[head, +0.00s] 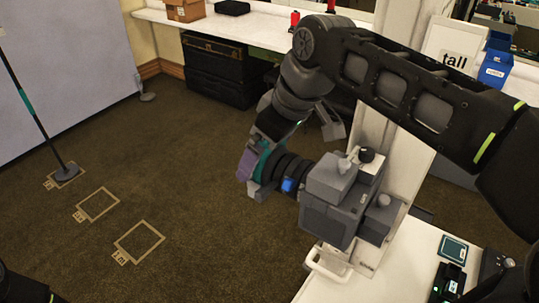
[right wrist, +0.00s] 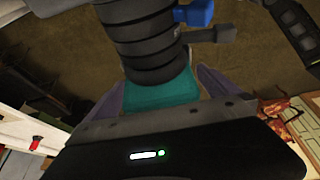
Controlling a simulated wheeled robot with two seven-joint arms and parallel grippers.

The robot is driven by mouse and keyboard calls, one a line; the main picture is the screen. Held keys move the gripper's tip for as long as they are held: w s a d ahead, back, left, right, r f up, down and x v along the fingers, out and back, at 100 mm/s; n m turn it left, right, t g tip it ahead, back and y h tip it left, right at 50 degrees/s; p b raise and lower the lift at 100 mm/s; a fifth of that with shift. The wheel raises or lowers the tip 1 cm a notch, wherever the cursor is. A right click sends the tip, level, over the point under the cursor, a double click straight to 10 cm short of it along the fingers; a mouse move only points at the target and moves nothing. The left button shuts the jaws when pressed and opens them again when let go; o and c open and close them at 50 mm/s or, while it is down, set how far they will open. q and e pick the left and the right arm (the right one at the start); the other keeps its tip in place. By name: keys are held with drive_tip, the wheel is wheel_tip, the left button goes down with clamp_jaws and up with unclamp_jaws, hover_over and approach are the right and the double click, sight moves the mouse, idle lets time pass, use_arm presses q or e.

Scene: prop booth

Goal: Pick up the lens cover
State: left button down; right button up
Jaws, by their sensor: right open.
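A grey video camera (head: 330,208) stands on the white stand at right of centre, with its black ribbed lens (head: 290,168) pointing left. The teal lens cover (head: 264,160) sits on the lens's front end; it also shows in the right wrist view (right wrist: 162,95). My right gripper (head: 254,163) is at the lens front, reaching down from above. In the right wrist view its purple-grey fingers (right wrist: 168,88) are open, one on each side of the cover. I cannot tell whether they touch it. Part of the cover is hidden by my gripper. My left gripper is not in view.
A blue knob (head: 289,185) sits beside the lens. A white table (head: 430,258) is at bottom right. A white counter (head: 235,30) with dark cases (head: 215,75) under it runs along the back. The carpet (head: 180,165) at left is largely clear, with taped frames and a pole.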

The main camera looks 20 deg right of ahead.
drive_tip(key=shift+c, duration=0.2)
idle(0.4)
drive_tip(key=c, duration=1.3)
drive_tip(key=shift+r, duration=0.1)
drive_tip(key=shift+r, duration=0.85)
wheel_tip(320, 180, up, 6)
drive_tip(key=shift+p, duration=0.75)
drive_tip(key=s+a, duration=0.4)
drive_tip(key=a, duration=0.3)
drive_tip(key=s+a+b, duration=0.1)
drive_tip(key=s+a, duration=0.4)
drive_tip(key=a, duration=0.3)
drive_tip(key=shift+a+f, duration=0.25)
drive_tip(key=shift+f, duration=0.2)
